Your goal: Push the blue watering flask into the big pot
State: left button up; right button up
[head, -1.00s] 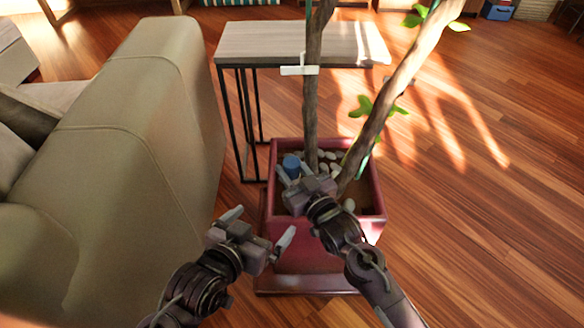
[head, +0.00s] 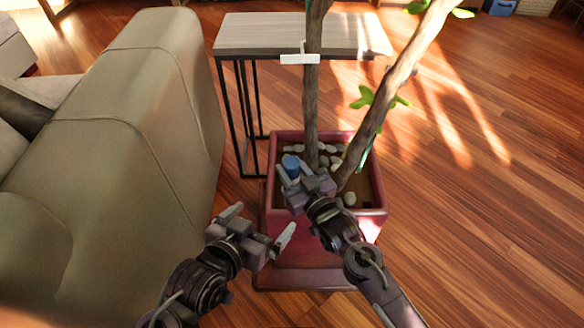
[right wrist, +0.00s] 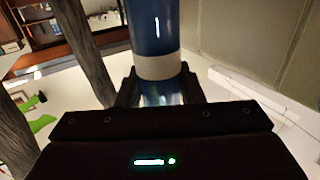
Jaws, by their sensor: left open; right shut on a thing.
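The blue watering flask (head: 291,164) stands between the fingers of my right gripper (head: 291,178), over the left part of the big pot. In the right wrist view the flask (right wrist: 155,25) is blue with a pale band, and the right gripper's fingers (right wrist: 157,92) close on it. The big pot (head: 325,221) is square and dark red, with soil, pale stones and tree trunks in it. Whether the flask's lower end touches the soil is hidden by the gripper. My left gripper (head: 261,222) is open and empty, in front of the pot's left side.
A beige sofa (head: 120,150) fills the left side. A side table (head: 265,36) with thin black legs stands behind the pot. The wooden floor on the right is clear.

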jog(key=shift+f+b, duration=0.6)
jog(key=shift+f, duration=0.6)
jog(key=o, duration=1.5)
